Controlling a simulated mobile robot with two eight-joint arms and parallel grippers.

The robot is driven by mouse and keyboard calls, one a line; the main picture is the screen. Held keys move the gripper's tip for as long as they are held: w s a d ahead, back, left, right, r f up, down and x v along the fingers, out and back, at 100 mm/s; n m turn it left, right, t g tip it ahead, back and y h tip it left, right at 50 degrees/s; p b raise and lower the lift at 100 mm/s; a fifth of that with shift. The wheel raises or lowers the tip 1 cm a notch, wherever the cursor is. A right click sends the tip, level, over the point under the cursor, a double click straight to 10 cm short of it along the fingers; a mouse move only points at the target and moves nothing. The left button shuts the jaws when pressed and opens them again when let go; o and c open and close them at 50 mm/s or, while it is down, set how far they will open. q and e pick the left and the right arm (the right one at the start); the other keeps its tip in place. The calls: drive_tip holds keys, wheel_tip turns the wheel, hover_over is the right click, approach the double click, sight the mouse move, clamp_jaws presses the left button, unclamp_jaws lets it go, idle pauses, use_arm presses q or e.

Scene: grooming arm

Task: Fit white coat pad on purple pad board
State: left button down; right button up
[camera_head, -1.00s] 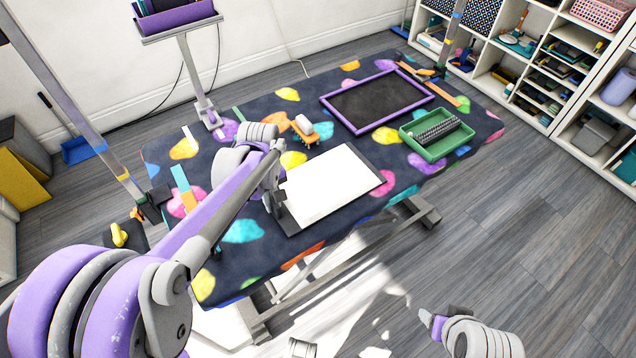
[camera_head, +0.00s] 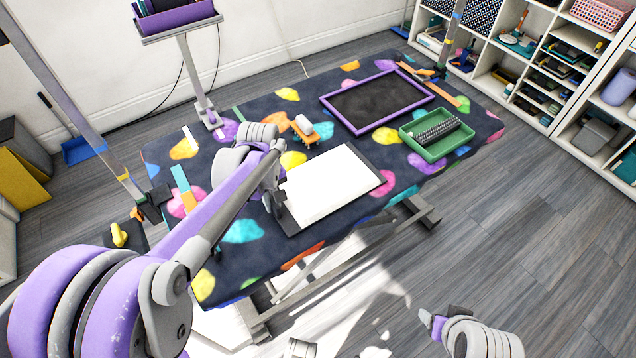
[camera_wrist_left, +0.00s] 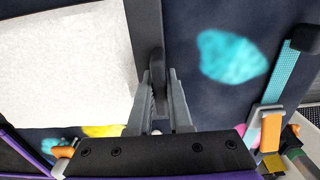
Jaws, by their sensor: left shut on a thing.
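The white coat pad (camera_head: 325,187) lies on a dark backing (camera_head: 366,163) near the front edge of the table. It also shows at the left of the left wrist view (camera_wrist_left: 65,65). The purple pad board (camera_head: 430,98), a purple frame around a dark inner face, lies apart from it, farther back and right. My left gripper (camera_head: 275,202) is at the left edge of the dark backing. In the left wrist view its fingers (camera_wrist_left: 160,92) are shut on a dark upright tab at that edge. My right gripper (camera_head: 438,322) is low at the bottom right, away from the table; its opening is unclear.
A green tray (camera_head: 432,152) with a dark brush-like thing stands right of the pad. An orange brush (camera_head: 304,133) lies behind the pad. A post with a purple tray (camera_head: 178,17) rises at the back. Shelves stand at the right. Patterned cloth is bare between pad and purple board.

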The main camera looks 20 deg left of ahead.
use_arm(q)
drive_tip(key=shift+r, duration=0.15)
idle(0.3)
drive_tip(key=shift+r+p, duration=2.6)
drive_tip(key=shift+r, duration=0.75)
